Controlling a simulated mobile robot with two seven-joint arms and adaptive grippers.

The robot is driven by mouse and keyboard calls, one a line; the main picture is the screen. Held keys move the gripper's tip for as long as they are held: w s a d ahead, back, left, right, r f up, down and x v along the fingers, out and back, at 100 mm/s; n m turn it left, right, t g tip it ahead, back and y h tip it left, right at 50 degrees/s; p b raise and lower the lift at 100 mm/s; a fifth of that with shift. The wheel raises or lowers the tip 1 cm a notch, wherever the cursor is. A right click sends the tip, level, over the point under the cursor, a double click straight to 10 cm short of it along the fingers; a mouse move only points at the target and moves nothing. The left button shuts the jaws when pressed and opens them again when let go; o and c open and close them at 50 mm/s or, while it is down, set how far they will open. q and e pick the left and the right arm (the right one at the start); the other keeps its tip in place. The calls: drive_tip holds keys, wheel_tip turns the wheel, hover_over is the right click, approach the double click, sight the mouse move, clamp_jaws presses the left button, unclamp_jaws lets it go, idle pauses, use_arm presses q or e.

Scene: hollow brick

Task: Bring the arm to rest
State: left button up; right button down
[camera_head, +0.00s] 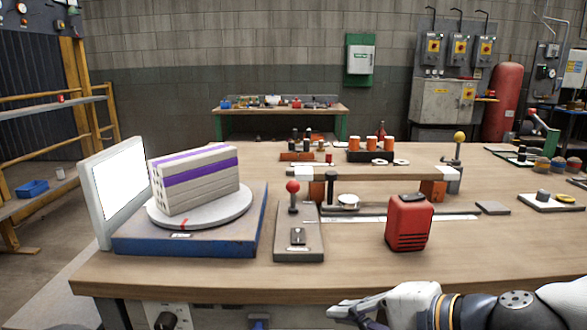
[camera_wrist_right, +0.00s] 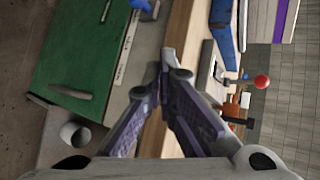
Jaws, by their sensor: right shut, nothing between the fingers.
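My right gripper (camera_head: 338,309) is in front of the table's near edge in the head view, at the bottom right of centre, with its arm coming in from the right. In the right wrist view its two fingers (camera_wrist_right: 166,72) meet at the tips, shut with nothing between them. My left arm and gripper are not in view. A pale hollow brick with purple stripes (camera_head: 195,178) stands on a round turntable (camera_head: 210,216) at the left of the table, apart from my gripper. The brick also shows at the top right of the wrist view (camera_wrist_right: 283,18).
The wooden table (camera_head: 350,266) has a bare strip along its front. A control box with a red-knobbed lever (camera_head: 298,240) and a red box (camera_head: 408,225) stand near the front. A white panel (camera_head: 120,185) stands left. A green surface (camera_wrist_right: 85,45) shows in the wrist view.

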drive_tip(key=s+f+n+g+h+p, duration=0.25)
drive_tip(key=s+f+n+g, duration=0.2)
drive_tip(key=s+f, duration=1)
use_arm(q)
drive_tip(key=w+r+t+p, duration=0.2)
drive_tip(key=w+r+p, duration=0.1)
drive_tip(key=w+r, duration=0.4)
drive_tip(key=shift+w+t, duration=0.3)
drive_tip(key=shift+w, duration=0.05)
use_arm(e)
drive_tip(key=s+d+f+n+g+h, duration=0.3)
drive_tip(key=s+d, duration=0.4)
drive_tip(key=s, duration=0.5)
drive_tip(key=s+d+f+n+g+h, duration=0.2)
drive_tip(key=s+d, duration=0.5)
drive_tip(key=s, duration=0.5)
drive_tip(key=shift+s+f+n+g+h, duration=0.2)
drive_tip(key=shift+f+n+g+h, duration=0.25)
drive_tip(key=shift+n+h, duration=0.15)
